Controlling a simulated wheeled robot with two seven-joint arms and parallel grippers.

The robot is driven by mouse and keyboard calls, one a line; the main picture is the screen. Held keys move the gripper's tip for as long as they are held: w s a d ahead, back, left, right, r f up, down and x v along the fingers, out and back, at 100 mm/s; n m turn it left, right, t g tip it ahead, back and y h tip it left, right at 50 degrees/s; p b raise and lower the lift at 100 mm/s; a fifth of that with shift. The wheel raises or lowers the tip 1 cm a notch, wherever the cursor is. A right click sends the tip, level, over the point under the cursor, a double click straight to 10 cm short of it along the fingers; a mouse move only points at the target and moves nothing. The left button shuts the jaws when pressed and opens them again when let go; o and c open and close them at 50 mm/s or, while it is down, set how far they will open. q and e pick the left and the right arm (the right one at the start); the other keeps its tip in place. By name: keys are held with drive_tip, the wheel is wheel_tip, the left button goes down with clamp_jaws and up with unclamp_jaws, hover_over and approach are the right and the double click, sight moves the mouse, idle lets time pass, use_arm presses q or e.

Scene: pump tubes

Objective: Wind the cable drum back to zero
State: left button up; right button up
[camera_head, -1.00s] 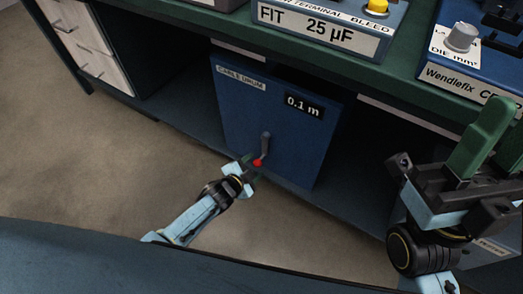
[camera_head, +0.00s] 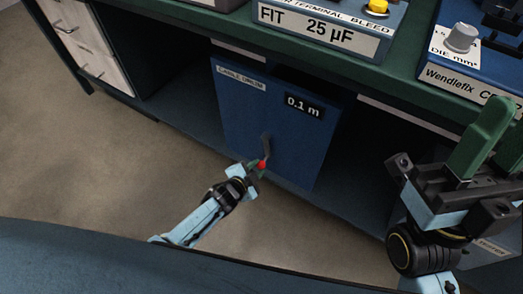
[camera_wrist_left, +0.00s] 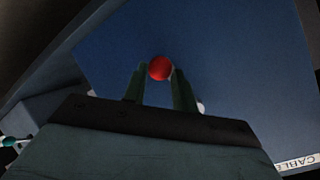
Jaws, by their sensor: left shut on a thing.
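The blue cable drum box (camera_head: 235,120) sits under the bench, with a display (camera_head: 303,106) reading 0.1 m. A grey crank (camera_head: 266,146) on its front hangs down and ends in a red knob (camera_head: 262,165). My left gripper (camera_head: 257,168) is shut on the knob. In the left wrist view the red knob (camera_wrist_left: 160,68) shows between the tips of the two green fingers (camera_wrist_left: 160,80), against the blue front. My right gripper (camera_head: 492,140) is raised at the right, away from the drum. Its finger gap is not clear from this angle.
The green bench top (camera_head: 225,28) overhangs the box and carries a unit marked 25 µF (camera_head: 315,35) and a blue Wendlefix unit (camera_head: 455,75). White drawers (camera_head: 85,45) stand at the left. The floor (camera_head: 110,165) in front is clear.

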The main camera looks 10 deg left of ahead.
use_arm(q)
drive_tip(key=shift+d, duration=0.3)
drive_tip(key=shift+s+d+r, duration=0.15)
drive_tip(key=shift+d, duration=0.25)
drive_tip(key=shift+s+d+r, duration=0.1)
drive_tip(key=shift+d, duration=0.25)
drive_tip(key=shift+o, duration=0.2)
drive_tip(key=shift+s+d+r+p, duration=0.2)
drive_tip(key=shift+d+r+p, duration=0.2)
drive_tip(key=shift+d, duration=0.3)
drive_tip(key=shift+s+d+r+p, duration=0.2)
drive_tip(key=shift+d+r+p, duration=0.1)
drive_tip(key=shift+d+r, duration=0.15)
drive_tip(key=shift+c, duration=0.2)
